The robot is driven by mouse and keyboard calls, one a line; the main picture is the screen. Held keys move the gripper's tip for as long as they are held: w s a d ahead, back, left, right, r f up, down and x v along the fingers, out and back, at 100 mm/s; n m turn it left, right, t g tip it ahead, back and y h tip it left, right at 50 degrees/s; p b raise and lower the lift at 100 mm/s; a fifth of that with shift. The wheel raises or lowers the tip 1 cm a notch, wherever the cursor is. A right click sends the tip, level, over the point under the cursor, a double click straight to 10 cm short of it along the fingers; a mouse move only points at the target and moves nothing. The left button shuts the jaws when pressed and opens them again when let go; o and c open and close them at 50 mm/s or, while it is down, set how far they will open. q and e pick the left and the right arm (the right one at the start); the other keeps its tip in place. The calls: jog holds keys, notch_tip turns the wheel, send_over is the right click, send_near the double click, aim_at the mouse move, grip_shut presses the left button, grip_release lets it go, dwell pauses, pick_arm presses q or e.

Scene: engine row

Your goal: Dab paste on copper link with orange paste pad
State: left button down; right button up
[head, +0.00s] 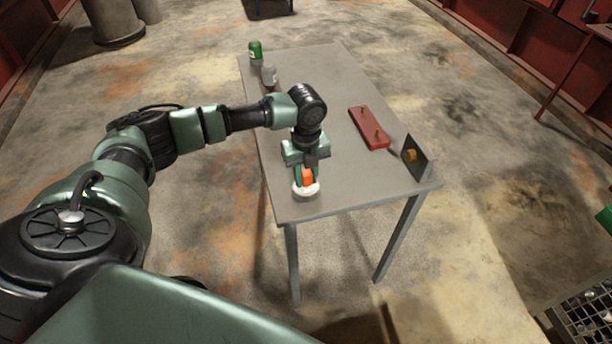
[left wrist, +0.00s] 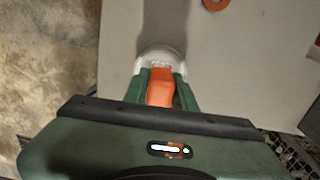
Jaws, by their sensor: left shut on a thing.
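My left gripper (head: 306,178) is shut on the orange paste pad (head: 307,176), over the near left part of the grey table. A round white dish (head: 312,191) is right at the pad's lower end. The left wrist view shows the pad (left wrist: 160,88) between the fingers and the dish's rim (left wrist: 147,57) behind it; I cannot tell whether they touch. No part is clearly recognisable as the copper link. An orange ring (left wrist: 215,4) is cut off at the top of the left wrist view. My right gripper is not in view.
On the grey table (head: 330,118), a red block with pegs (head: 369,128) lies at the right. A dark upright plate with a brass-coloured knob (head: 415,160) stands at the right edge. A green can (head: 255,50) and a grey container (head: 269,75) stand at the far left.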

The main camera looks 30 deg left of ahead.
aim_at(308, 172)
pick_arm(q)
jog(key=shift+s+f+p, duration=0.1)
jog(key=shift+s+p, duration=0.05)
jog(key=shift+p, duration=0.25)
dwell(1.4)
notch_tip(308, 172, up, 7)
jog(key=p, duration=0.7)
jog(key=shift+p, duration=0.35)
dwell(0.5)
jog(key=shift+d+n+b, duration=0.3)
jog(key=shift+d+n, duration=0.1)
jog(key=s+d+r+n+b, duration=0.3)
jog(key=s+d+n, duration=0.3)
jog(key=n, duration=0.6)
jog(key=s+d+r+n+b, duration=0.4)
jog(key=s+n, duration=0.4)
jog(key=n, duration=0.4)
jog(key=d+b, duration=0.1)
jog(key=d, duration=0.1)
jog(key=shift+s+d+r+n, duration=0.3)
